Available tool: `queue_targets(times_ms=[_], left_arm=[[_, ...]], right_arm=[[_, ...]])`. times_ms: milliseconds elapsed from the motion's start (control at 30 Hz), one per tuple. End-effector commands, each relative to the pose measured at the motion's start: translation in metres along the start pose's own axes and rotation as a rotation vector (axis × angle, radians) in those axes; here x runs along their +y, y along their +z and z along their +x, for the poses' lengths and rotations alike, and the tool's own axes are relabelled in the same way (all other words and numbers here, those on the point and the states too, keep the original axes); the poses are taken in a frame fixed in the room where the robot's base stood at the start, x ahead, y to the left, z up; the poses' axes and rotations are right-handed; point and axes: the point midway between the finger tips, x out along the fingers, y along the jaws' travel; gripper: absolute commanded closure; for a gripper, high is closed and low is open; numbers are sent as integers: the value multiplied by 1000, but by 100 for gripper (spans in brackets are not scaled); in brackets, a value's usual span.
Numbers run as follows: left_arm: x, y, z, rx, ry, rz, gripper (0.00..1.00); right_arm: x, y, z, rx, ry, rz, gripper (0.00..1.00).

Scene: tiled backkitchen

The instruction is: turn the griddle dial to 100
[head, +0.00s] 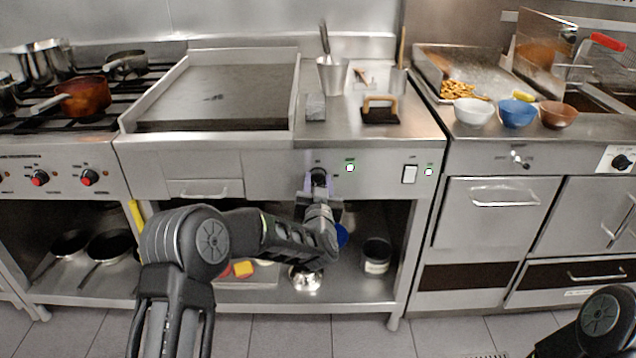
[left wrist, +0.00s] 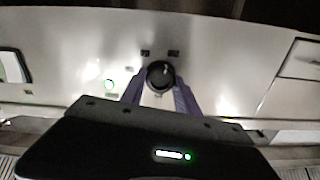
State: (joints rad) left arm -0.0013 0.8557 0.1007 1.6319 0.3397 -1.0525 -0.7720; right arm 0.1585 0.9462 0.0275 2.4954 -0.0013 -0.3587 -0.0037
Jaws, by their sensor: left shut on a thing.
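The griddle dial (head: 319,177) is a round black knob on the steel front panel below the griddle (head: 215,95). In the left wrist view the dial (left wrist: 160,75) faces me, with a light pointer mark near its upper edge; the printed numbers are too small to read. My left gripper (head: 318,186) reaches the panel from below, its two purple fingers (left wrist: 160,88) on either side of the dial and shut on it. Of my right arm only a dark link shows at the lower right; its gripper is out of the picture.
A green indicator light (head: 350,168) and a white switch (head: 409,174) sit right of the dial. A drawer handle (head: 205,190) is to its left. The lower shelf (head: 345,285) holds pans and containers. Bowls, including a blue bowl (head: 517,113), stand on the right counter.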

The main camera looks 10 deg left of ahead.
Motion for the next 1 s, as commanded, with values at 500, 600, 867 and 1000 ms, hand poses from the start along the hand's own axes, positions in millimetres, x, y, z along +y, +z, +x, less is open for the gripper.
queue_targets(times_ms=[500, 600, 867, 1000], left_arm=[[0, 2, 0, 2, 0, -69, 100], [0, 3, 0, 2, -1, -120, 100], [0, 5, 0, 3, -1, -313, 100], [0, 5, 0, 4, -1, -443, 100]], right_arm=[[4, 0, 12, 0, 0, 0, 64], [7, 0, 19, 0, 0, 0, 64], [17, 0, 45, 0, 0, 3, 64], [24, 0, 61, 0, 0, 4, 64]])
